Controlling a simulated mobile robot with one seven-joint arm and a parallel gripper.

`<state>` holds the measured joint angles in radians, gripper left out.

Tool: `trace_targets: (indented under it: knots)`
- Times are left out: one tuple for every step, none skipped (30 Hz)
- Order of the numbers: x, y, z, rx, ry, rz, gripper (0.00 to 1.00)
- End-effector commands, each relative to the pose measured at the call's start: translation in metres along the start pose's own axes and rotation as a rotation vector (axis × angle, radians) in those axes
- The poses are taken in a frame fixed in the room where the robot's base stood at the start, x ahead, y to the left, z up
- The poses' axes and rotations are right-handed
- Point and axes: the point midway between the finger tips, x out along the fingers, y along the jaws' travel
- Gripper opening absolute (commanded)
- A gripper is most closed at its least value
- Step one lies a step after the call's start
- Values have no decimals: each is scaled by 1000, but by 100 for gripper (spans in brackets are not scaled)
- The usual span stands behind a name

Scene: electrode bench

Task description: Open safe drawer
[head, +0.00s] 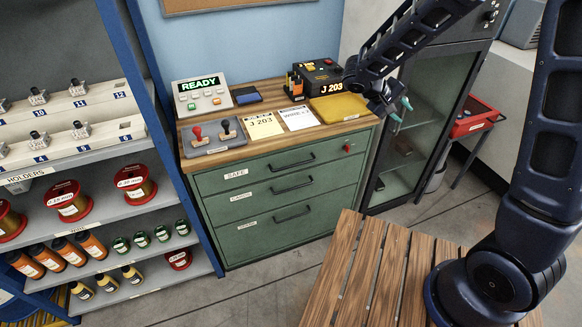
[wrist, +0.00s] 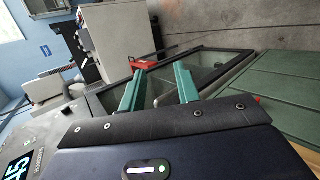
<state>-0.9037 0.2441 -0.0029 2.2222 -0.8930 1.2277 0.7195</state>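The green cabinet (head: 230,215) has three drawers with dark bar handles, all looking shut. The top one is the safe drawer (head: 225,183), labelled SAFE, with its handle (head: 292,161) in the middle and a red knob or lock (head: 347,147) at its right end. My gripper (head: 399,109) is in the air right of the cabinet top, in front of the glass-door cabinet and apart from the safe drawer. In the wrist view its two green fingers (wrist: 158,88) stand apart with nothing between them. Green drawer fronts (wrist: 275,100) show at the right there.
On the wooden top stand stamps (head: 213,136), note cards (head: 263,125), a yellow pouch (head: 338,108) and a black device (head: 318,78). A glass-door cabinet (head: 415,120) stands at right, a slatted wooden table (head: 365,265) in front. Floor before the drawers is clear.

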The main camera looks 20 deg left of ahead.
Motion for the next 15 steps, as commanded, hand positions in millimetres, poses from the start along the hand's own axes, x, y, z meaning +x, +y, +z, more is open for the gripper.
trace_targets:
  knots:
    - [-6, -17, -11, -29, 20, 36, 32]
    - [-8, -25, -17, -41, 32, 56, 32]
    - [-13, -37, -25, -56, 51, 83, 32]
    - [-16, -46, -31, -68, 66, 104, 32]
    - [-19, -55, -36, -79, 80, 124, 32]
    - [-24, -67, -44, -95, 101, 152, 32]
    - [-28, -76, -49, -104, 116, 171, 32]
    - [-31, -87, -54, -117, 134, 192, 32]
    - [-36, -100, -60, -131, 157, 218, 32]
    - [-40, -110, -64, -141, 174, 236, 32]
    - [-44, -121, -69, -151, 194, 257, 32]
    - [-48, -135, -74, -165, 218, 282, 32]
    - [-52, -146, -78, -174, 238, 301, 32]
    - [-56, -158, -81, -186, 259, 319, 32]
    - [-61, -173, -85, -198, 286, 343, 32]
